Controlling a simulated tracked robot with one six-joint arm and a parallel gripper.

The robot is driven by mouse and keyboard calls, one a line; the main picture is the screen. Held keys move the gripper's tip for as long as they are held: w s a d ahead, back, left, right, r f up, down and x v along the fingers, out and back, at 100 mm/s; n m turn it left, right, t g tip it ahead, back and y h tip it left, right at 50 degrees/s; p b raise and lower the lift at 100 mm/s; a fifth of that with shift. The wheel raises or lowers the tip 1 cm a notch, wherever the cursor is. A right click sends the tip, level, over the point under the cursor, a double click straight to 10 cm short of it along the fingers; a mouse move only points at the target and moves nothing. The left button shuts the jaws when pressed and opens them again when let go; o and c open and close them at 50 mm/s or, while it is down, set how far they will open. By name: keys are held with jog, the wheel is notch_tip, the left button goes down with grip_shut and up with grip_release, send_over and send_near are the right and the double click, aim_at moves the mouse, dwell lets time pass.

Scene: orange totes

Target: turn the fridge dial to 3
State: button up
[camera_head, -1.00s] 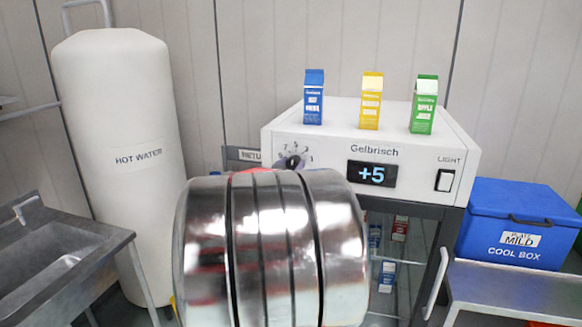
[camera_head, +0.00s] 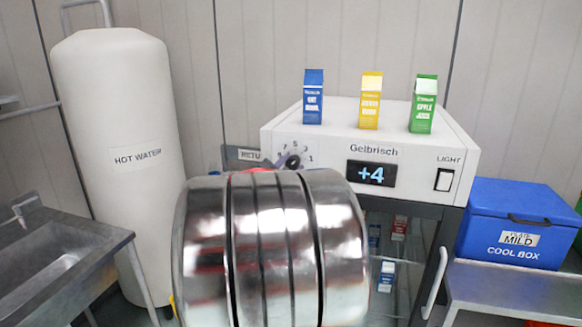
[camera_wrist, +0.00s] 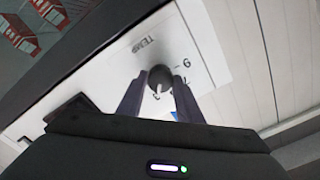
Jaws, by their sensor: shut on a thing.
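The fridge dial (camera_head: 292,161) is a dark round knob on a white panel, left of the lit display (camera_head: 371,173), which reads +4. In the wrist view the dial (camera_wrist: 160,78) sits between the two dark fingers of my gripper (camera_wrist: 159,84), which is shut on it. A pale pointer mark on the knob points towards the bottom of the wrist picture; the figure by it is partly covered and I cannot read it surely. In the head view my shiny arm hides the gripper and the lower part of the dial scale.
Blue (camera_head: 313,97), yellow (camera_head: 371,101) and green (camera_head: 423,104) cartons stand on top of the fridge (camera_head: 335,120). A light switch (camera_head: 444,180) is at the panel's right end. A blue cool box (camera_head: 515,215) is at right, a white hot-water tank (camera_head: 118,130) at left.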

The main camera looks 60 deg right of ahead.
dwell(0.3)
jog(key=o, duration=1)
jog(key=shift+a, duration=0.1)
jog(key=s+a, duration=0.2)
jog(key=a, duration=1.1)
jog(key=shift+a, duration=0.2)
